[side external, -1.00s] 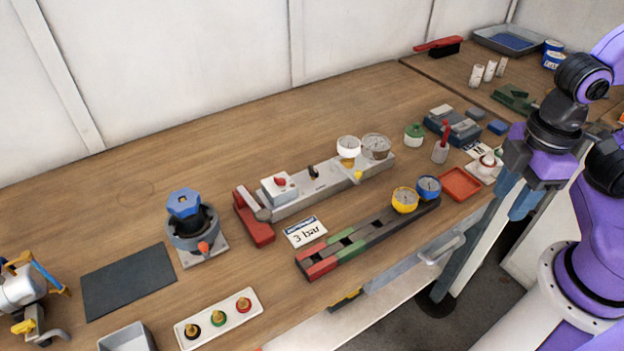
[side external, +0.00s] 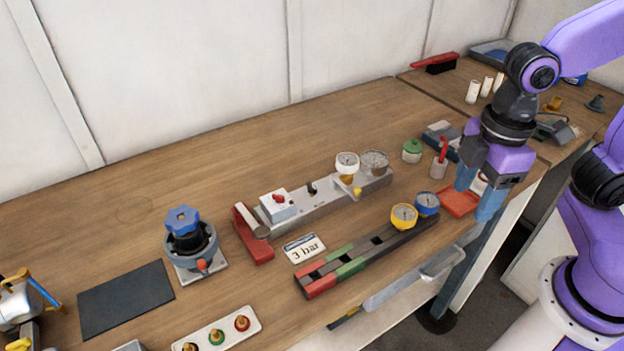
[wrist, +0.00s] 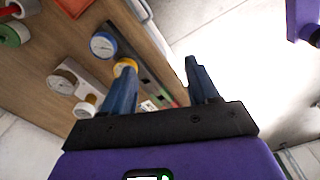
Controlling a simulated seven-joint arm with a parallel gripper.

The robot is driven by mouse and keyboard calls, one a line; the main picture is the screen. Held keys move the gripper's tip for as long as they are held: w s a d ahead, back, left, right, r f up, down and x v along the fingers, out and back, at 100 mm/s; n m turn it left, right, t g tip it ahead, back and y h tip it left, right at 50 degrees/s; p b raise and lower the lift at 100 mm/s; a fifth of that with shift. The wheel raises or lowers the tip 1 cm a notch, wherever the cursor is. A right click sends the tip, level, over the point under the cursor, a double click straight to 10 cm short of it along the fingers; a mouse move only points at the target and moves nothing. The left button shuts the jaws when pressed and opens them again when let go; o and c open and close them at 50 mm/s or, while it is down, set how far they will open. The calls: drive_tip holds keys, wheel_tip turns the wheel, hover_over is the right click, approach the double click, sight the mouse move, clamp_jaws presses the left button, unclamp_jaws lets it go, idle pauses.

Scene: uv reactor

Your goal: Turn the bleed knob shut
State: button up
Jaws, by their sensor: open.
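No knob is labelled as the bleed knob, so I cannot tell which one it is. A small yellow knob (side external: 357,191) sits on the side of the grey manifold block (side external: 325,197), below the white and grey gauges. A red knob (side external: 278,198) is on the white box at the block's left end. A blue lobed knob (side external: 182,219) tops the black and grey vessel at the left. My gripper (side external: 474,205) points down with its blue fingers apart and empty, by the red tray at the bench's right front. In the wrist view my gripper (wrist: 160,68) is also open, with nothing between the fingers.
A dark rail with red and green blocks (side external: 350,268) carries yellow (side external: 404,216) and blue (side external: 427,203) gauges, between my gripper and the manifold. The red tray (side external: 452,208) is beside my fingers. A cup with a red-handled tool (side external: 439,170) stands behind. Bench behind the manifold is clear.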

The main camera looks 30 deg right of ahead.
drive_tip(key=w+a+r+n, duration=0.1)
drive_tip(key=w+a+r, duration=0.1)
drive_tip(key=w+a, duration=0.35)
drive_tip(key=w+a+r+n, duration=0.1)
drive_tip(key=w+a+r, duration=0.15)
drive_tip(key=w, duration=0.55)
drive_tip(key=n, duration=0.3)
approach(312, 185)
wheel_tip(312, 185, down, 8)
drive_tip(key=shift+a+f, duration=0.15)
drive_tip(key=c, duration=1.1)
